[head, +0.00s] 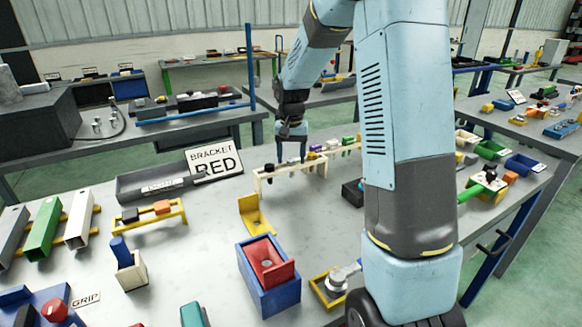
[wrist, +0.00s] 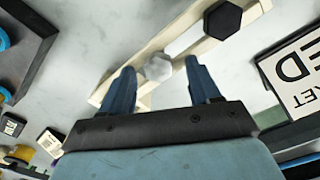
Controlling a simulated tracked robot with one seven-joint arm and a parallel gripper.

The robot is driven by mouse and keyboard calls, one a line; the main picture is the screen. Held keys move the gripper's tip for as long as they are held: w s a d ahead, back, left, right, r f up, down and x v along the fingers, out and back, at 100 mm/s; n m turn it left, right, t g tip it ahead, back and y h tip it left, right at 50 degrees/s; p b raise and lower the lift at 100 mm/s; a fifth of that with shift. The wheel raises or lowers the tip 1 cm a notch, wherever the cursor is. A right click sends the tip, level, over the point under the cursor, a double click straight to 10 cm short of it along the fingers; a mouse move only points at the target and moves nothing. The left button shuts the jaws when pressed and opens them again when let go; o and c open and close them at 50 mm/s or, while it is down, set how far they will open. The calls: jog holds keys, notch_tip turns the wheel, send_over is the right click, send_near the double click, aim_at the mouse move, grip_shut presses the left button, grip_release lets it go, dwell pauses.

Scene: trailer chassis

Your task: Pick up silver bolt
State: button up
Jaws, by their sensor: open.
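In the wrist view, the silver bolt (wrist: 158,67) shows as a pale grey hexagonal head on a cream rack (wrist: 188,38). My gripper (wrist: 167,80) is open, with one blue finger on each side of the bolt head and a visible gap to each. I cannot tell how high the fingers are relative to the head. In the head view, my gripper (head: 291,158) points down over the cream rack (head: 262,184). The silver bolt cannot be made out there.
A black hex bolt (wrist: 222,19) sits on the same rack beside the silver one. A sign reading "BRACKET RED" (head: 213,161) stands left of the rack. A yellow bracket (head: 255,214) and a blue box with a red part (head: 249,273) stand in front.

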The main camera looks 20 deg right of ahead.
jog(key=shift+f, duration=0.1)
jog(key=c, duration=1.1)
jog(key=shift+c, duration=0.2)
